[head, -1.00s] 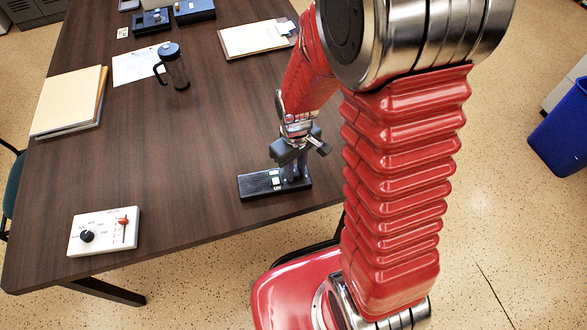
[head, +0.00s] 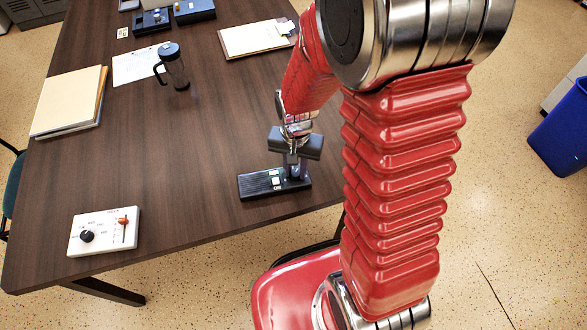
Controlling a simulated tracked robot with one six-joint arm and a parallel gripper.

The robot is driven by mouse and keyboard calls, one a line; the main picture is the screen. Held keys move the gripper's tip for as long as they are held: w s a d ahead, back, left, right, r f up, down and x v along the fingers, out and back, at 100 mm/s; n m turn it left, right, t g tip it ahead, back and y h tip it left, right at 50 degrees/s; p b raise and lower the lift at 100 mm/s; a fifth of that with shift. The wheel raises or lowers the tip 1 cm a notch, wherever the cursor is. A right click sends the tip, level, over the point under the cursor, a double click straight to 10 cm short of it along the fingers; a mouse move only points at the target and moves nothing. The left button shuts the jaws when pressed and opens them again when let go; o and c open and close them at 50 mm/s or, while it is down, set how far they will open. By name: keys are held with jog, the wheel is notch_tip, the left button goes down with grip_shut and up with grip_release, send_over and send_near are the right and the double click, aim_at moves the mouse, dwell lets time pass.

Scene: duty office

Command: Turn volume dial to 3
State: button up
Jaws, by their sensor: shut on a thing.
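A low black box (head: 252,187) with a small white switch (head: 276,181) lies near the front right edge of the table. My gripper (head: 297,172) points down at the right end of this box. Its fingers are shut on what appears to be the volume dial there. The fingers hide the dial, so its pointer and any numbers cannot be read.
A white panel (head: 119,240) with a black knob and an orange slider lies at the front left of the table (head: 190,215). A French press (head: 174,66), folders (head: 66,103), a clipboard (head: 250,39) and other black devices (head: 152,21) are farther back. The table left of the black box is clear.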

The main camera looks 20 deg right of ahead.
aim_at(295, 172)
jog(key=shift+m, duration=1)
jog(key=o, duration=1.1)
jog(key=shift+c, duration=0.2)
jog(key=shift+r, duration=0.1)
notch_tip(295, 172, up, 14)
jog(key=shift+f, duration=0.2)
